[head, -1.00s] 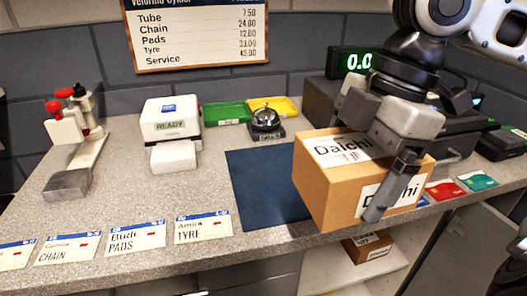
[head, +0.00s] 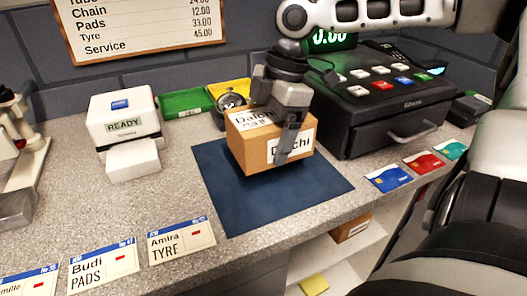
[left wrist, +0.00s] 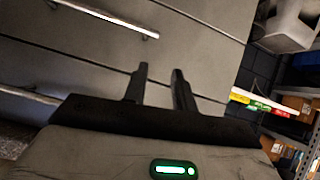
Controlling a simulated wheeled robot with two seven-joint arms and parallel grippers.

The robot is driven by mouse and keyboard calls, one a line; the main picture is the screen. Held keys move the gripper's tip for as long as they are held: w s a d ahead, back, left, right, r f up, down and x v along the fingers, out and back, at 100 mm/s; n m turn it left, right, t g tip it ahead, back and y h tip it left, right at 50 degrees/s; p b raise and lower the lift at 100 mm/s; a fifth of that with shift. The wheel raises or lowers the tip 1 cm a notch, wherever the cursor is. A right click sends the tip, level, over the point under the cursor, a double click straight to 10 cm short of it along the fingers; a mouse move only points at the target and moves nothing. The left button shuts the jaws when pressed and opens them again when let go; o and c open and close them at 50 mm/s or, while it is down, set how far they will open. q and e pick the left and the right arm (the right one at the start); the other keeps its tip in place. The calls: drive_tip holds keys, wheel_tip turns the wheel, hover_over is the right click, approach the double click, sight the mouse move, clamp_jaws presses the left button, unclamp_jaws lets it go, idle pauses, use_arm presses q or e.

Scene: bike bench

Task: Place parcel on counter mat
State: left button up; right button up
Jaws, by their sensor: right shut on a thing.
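The parcel (head: 252,149) is a brown cardboard box with white "Dalchi" labels. In the head view it is over the back part of the dark blue counter mat (head: 270,205). I cannot tell for sure whether its underside touches the mat. My right gripper (head: 287,135) is shut on the parcel from above, with one finger down its front face. My left gripper (left wrist: 158,88) shows only in the left wrist view, with its two fingers apart and nothing between them, in front of grey drawer fronts.
A card reader-like white printer (head: 124,125) stands left of the mat. A bell (head: 229,100), a green tray (head: 185,103) and a yellow tray (head: 232,88) are behind it. A black cash register (head: 385,105) is close on the right. Coloured cards (head: 388,179) and name cards (head: 180,240) lie along the front.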

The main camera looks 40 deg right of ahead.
drive_tip(key=shift+w+d+f, duration=0.3)
drive_tip(key=shift+w+f, duration=0.5)
drive_tip(key=shift+f, duration=0.15)
drive_tip(key=shift+d+b+x, duration=0.15)
drive_tip(key=shift+d+x, duration=0.05)
drive_tip(key=shift+x, duration=0.6)
drive_tip(key=shift+d+b+x, duration=0.15)
drive_tip(key=shift+d+x, duration=0.05)
drive_tip(key=shift+x, duration=0.55)
drive_tip(key=shift+f, duration=0.25)
drive_tip(key=o, duration=1.2)
drive_tip(key=shift+c, duration=0.2)
drive_tip(key=p+v, duration=0.2)
drive_tip(key=v, duration=1)
drive_tip(key=shift+s+d+r, duration=0.1)
